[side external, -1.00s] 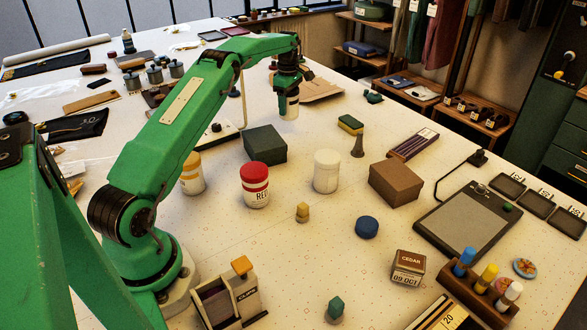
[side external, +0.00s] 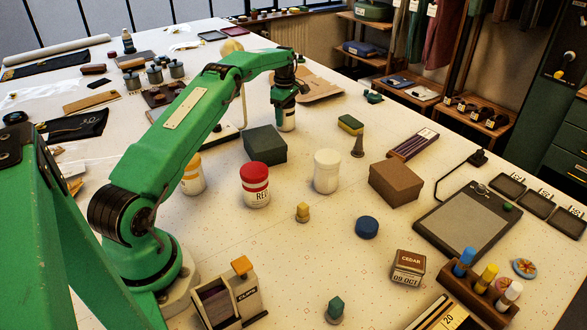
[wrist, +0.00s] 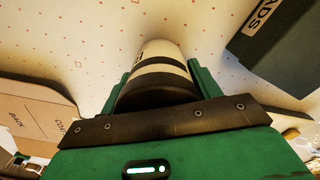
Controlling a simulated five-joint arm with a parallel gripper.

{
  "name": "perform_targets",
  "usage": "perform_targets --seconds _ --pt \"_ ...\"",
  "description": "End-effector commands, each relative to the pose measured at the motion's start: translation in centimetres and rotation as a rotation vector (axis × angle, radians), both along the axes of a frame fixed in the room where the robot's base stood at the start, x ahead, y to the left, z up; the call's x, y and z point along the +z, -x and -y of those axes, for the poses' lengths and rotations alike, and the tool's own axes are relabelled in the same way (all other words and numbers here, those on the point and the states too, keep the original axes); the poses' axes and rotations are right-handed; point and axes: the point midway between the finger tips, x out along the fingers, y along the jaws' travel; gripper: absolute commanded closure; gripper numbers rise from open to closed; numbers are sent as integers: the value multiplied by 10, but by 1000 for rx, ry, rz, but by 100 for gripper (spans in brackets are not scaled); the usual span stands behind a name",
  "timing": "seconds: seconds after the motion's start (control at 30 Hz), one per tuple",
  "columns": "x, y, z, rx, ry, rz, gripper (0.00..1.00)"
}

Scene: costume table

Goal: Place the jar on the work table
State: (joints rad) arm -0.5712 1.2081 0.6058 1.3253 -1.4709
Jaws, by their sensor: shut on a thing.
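My gripper (side external: 286,101) is shut on a white jar with dark bands (side external: 287,123) at the back middle of the work table (side external: 400,255). The jar is upright, and its bottom is at or close to the tabletop; I cannot tell if it touches. In the wrist view the jar (wrist: 163,52) sits between the green fingers of my gripper (wrist: 158,82), its dark lid end nearest the camera.
A dark green box (side external: 265,146) stands just in front of the held jar. A red-lidded jar (side external: 256,188), a white jar (side external: 327,172) and a yellow-lidded jar (side external: 192,176) stand nearer. A flat brown cardboard piece (side external: 316,88) lies behind. Bare table lies right of the held jar.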

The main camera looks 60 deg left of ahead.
Motion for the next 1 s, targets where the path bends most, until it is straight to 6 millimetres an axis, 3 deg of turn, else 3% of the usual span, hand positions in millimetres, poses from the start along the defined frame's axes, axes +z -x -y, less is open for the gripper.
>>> perform_targets --seconds 0.43,0.47,0.57,1.0 --pt "-4 0 0 0 -1 2 69" --pt "-5 0 0 0 0 0 34" --pt "-5 0 0 0 0 0 16" --pt "0 0 0 0 0 1 16"
